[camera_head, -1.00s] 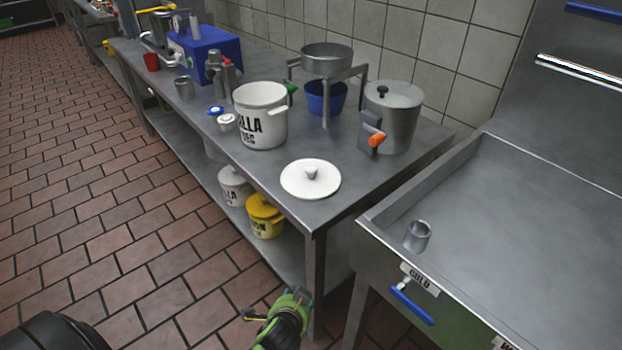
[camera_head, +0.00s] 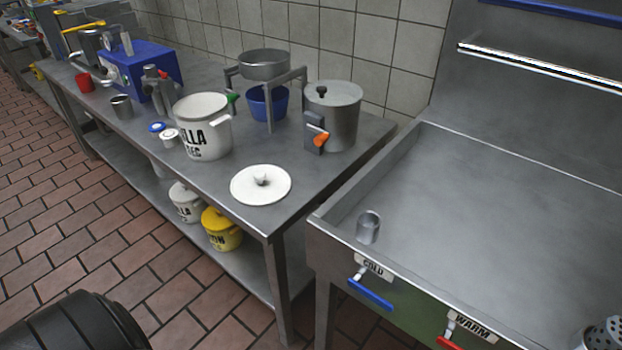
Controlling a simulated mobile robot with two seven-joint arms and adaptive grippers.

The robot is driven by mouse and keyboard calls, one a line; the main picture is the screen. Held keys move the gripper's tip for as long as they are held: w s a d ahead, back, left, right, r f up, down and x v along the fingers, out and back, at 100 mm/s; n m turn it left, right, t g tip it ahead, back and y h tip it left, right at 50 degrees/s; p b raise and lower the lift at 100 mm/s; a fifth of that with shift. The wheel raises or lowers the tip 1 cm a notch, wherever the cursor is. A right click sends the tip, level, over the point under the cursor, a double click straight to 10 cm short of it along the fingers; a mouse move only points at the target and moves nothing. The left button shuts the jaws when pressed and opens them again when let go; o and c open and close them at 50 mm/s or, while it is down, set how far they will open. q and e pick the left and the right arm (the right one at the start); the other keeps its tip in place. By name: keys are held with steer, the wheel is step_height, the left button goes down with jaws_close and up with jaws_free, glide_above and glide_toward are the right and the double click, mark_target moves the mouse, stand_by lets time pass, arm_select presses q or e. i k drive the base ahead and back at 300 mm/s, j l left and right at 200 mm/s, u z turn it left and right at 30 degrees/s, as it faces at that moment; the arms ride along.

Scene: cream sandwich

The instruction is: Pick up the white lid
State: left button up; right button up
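The white lid (camera_head: 261,185) lies flat on the metal table (camera_head: 213,190) near its front right corner, with its small knob facing up. The open white pot (camera_head: 203,127) with black lettering stands behind it to the left, apart from it. Neither gripper shows in the head view. A dark rounded part of my own body fills the lower left corner. Nothing touches or covers the lid.
A metal pot with an orange tap (camera_head: 333,115) and a stand over a blue bucket (camera_head: 268,103) stand behind the lid. A yellow pot (camera_head: 222,230) sits on the lower shelf. Tiled floor is clear at left.

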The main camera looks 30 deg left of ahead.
mark_target(262, 185)
steer(key=j+z, duration=0.25)
steer(key=j, duration=0.2)
steer(key=k+j+z, duration=0.1)
steer(key=j+z, duration=0.15)
steer(key=j, duration=0.15)
steer(key=k+j+z, duration=0.1)
steer(key=j+z, duration=0.15)
steer(key=j, duration=0.2)
steer(key=k+j+z, duration=0.25)
steer(key=j, duration=0.15)
steer(key=j+z, duration=0.25)
steer(key=j, duration=0.15)
steer(key=k, duration=0.05)
